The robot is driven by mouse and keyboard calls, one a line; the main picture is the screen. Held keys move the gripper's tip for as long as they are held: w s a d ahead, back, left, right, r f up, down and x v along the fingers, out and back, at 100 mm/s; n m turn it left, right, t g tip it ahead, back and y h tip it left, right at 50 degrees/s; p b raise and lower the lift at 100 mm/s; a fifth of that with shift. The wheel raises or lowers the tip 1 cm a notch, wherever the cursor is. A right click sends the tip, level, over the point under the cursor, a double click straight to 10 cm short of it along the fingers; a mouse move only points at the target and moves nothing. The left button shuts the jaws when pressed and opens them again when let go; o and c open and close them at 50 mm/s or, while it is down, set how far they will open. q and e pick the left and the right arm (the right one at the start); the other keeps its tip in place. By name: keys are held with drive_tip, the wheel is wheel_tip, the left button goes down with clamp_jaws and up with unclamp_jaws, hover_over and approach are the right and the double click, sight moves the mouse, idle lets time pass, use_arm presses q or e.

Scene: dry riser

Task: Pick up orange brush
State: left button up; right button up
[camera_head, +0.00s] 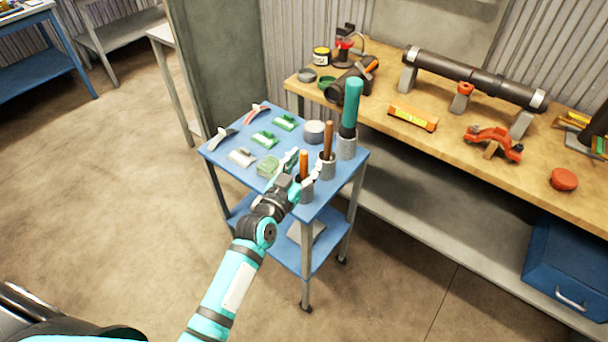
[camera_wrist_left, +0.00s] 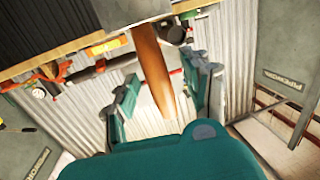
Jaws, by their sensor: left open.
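The orange brush (camera_head: 304,163) stands upright in a grey cup (camera_head: 305,192) at the near right corner of the blue cart; only its handle shows. My left gripper (camera_head: 304,172) is open, with one finger on either side of the handle. In the left wrist view the orange-brown handle (camera_wrist_left: 152,65) stands between the two teal fingers of the gripper (camera_wrist_left: 162,88). Gaps show between fingers and handle there. The bristle end is hidden. My right gripper is in neither view.
A brown-handled tool (camera_head: 328,138) and a tall teal-handled tool (camera_head: 351,105) stand in cups close behind the brush. Green blocks and small tools lie on the cart top (camera_head: 228,161). A wooden workbench (camera_head: 455,133) with a pipe (camera_head: 470,75) is at the right.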

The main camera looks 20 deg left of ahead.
use_arm(q)
clamp_jaws()
idle(0.6)
